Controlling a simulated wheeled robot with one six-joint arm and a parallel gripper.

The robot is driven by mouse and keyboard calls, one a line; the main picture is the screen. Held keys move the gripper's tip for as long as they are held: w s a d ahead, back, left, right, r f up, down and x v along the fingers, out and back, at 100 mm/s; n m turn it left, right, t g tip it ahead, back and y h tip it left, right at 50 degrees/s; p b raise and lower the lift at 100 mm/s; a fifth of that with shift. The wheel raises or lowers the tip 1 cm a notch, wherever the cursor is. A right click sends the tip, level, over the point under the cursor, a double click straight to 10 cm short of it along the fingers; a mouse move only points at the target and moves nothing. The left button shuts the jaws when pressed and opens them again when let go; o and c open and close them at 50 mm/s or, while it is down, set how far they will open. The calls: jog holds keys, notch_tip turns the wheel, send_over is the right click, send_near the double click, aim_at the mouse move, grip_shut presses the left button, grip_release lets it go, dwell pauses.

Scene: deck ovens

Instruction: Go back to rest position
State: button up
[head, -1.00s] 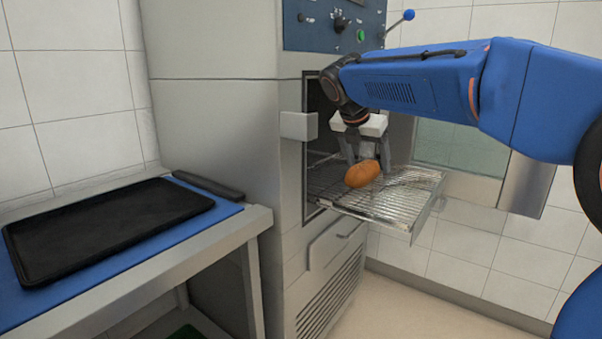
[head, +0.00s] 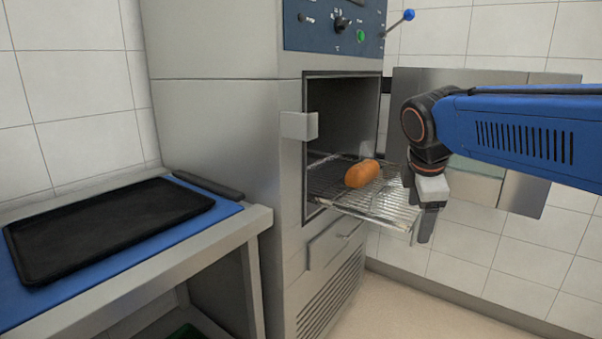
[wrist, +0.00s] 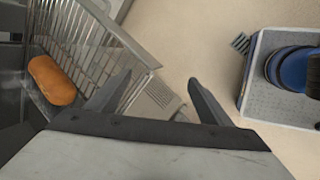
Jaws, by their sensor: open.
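My gripper (head: 424,225) hangs fingers down just to the right of the pulled-out oven rack, empty. In the wrist view my gripper (wrist: 160,88) shows its two fingers spread apart with nothing between them. A brown bread loaf (head: 361,174) lies on the wire rack (head: 395,202), which sticks out of the open oven. The loaf also shows at the left of the wrist view (wrist: 51,80), on the rack (wrist: 88,40), clear of the fingers.
The oven (head: 215,110) stands with its chamber open. A steel bench (head: 190,262) at the left carries a blue mat (head: 20,300) and a black tray (head: 110,225). A steel panel (head: 530,190) is behind my arm. Floor (head: 450,290) is free below my gripper.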

jog(key=s+d+f+m+y, duration=0.1)
jog(key=s+f+m, duration=0.7)
jog(key=s, duration=0.2)
jog(key=s+d+f+m+y, duration=0.1)
jog(key=s+f+m, duration=0.7)
jog(key=s, duration=0.3)
jog(key=shift+s+d+f+m, duration=0.15)
jog(key=shift+d+f+m, duration=0.1)
jog(key=shift+d+m, duration=0.1)
